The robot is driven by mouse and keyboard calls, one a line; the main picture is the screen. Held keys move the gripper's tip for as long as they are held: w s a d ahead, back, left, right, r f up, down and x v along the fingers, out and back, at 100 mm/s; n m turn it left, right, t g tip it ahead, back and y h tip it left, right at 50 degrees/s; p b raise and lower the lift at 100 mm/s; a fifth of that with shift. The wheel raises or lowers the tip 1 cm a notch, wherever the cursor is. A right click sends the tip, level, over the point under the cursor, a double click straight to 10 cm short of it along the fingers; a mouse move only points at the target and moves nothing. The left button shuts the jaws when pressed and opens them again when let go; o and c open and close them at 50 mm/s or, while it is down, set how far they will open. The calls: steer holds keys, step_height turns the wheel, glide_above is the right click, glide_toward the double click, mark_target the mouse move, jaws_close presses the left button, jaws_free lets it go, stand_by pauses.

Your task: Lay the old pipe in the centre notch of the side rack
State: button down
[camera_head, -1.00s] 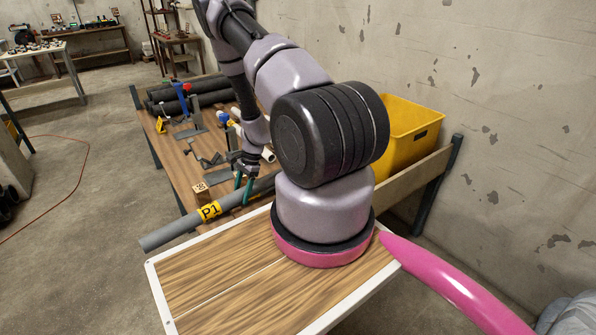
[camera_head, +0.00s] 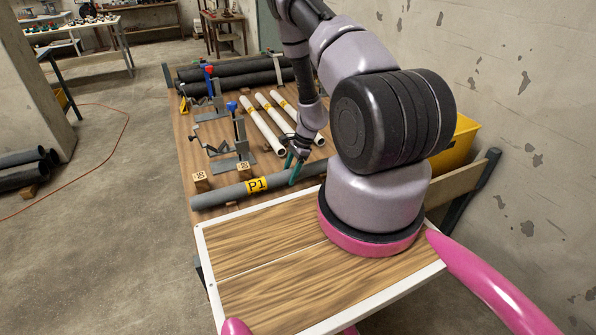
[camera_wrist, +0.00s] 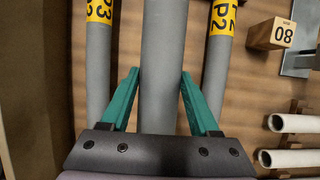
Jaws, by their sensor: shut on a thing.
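The old pipe is a long grey pipe (camera_head: 225,194) with a yellow P1 label, lying crosswise just beyond my wooden deck in the head view. My gripper (camera_head: 293,168) has its teal fingers shut on it near its right part. In the wrist view the held pipe (camera_wrist: 163,60) runs straight between the fingers. Two more grey pipes lie parallel on either side of it, one labelled P3 (camera_wrist: 98,60) on the left and one labelled P2 (camera_wrist: 217,60) on the right. I cannot make out the side rack or its notches.
A yellow bin (camera_head: 460,140) stands at right, partly behind my arm.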

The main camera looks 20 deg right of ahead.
mark_target(300, 175)
steer(key=shift+f, duration=6)
steer(key=shift+f, duration=0.3)
steer(key=shift+c, duration=0.2)
jaws_free()
steer(key=v, duration=1)
steer(key=shift+d+r, duration=0.1)
steer(key=shift+r, duration=0.3)
